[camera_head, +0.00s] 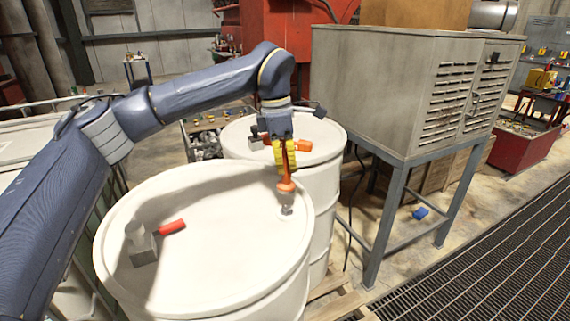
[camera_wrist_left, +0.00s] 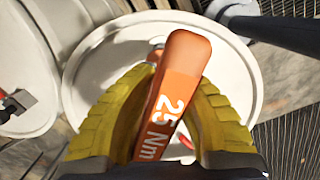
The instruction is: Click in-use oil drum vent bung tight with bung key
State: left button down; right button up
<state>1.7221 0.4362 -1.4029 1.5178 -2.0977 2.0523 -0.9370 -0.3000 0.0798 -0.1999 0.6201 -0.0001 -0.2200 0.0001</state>
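My left gripper (camera_head: 284,158) has yellow fingers and is shut on the orange bung key (camera_head: 286,185). In the left wrist view, the key (camera_wrist_left: 175,90) lies between both fingers (camera_wrist_left: 168,125) and reads "25 Nm". In the head view the key hangs roughly upright, its lower end over the right part of the near white drum's top (camera_head: 215,225). A small grey vent bung (camera_head: 286,210) sits on that top, just below the key in the picture; a gap shows between them. The wrist view hides the key's working end. My right gripper is not in view.
A grey fitting (camera_head: 142,246) with a red handle (camera_head: 172,227) stands on the near drum's left side. A second white drum (camera_head: 325,135) behind carries an orange-handled fitting (camera_head: 302,145). A grey cabinet (camera_head: 390,90) on a metal stand is to the right.

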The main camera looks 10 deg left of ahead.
aim_at(285, 184)
pick_arm(q)
jog(key=shift+f, duration=3.05)
jog(key=shift+f, duration=0.45)
jog(key=m, duration=0.2)
jog(key=shift+m, duration=0.3)
jog(key=shift+r, duration=0.1)
jog(key=shift+r, duration=2.65)
